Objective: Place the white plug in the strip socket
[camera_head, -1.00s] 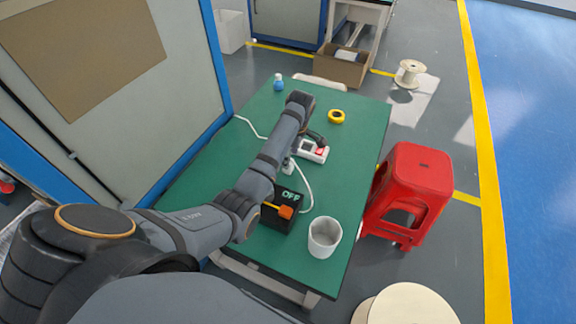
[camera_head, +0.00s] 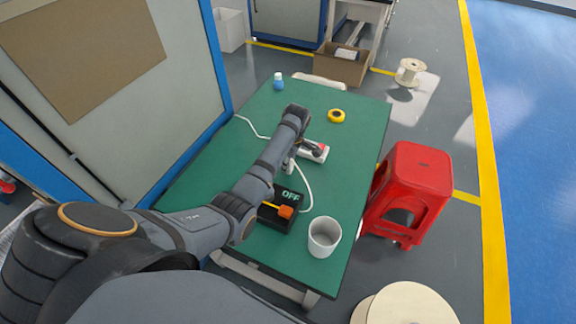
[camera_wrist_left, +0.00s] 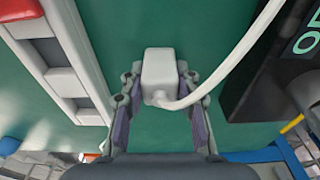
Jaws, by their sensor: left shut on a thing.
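The white plug (camera_wrist_left: 159,70) is a blocky piece with a white cable. My left gripper (camera_wrist_left: 159,88) is shut on it, one finger on each side, in the left wrist view. In the head view the plug (camera_head: 289,166) shows beside my left arm, and the gripper is largely hidden by the arm. In the left wrist view the strip (camera_wrist_left: 68,68) is on the left, apart from the plug. My right gripper is not in view.
A black box marked OFF (camera_head: 284,213) with an orange part stands near the plug's cable. A white cup (camera_head: 324,237) is at the table's near edge. A red stool (camera_head: 412,180) stands right.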

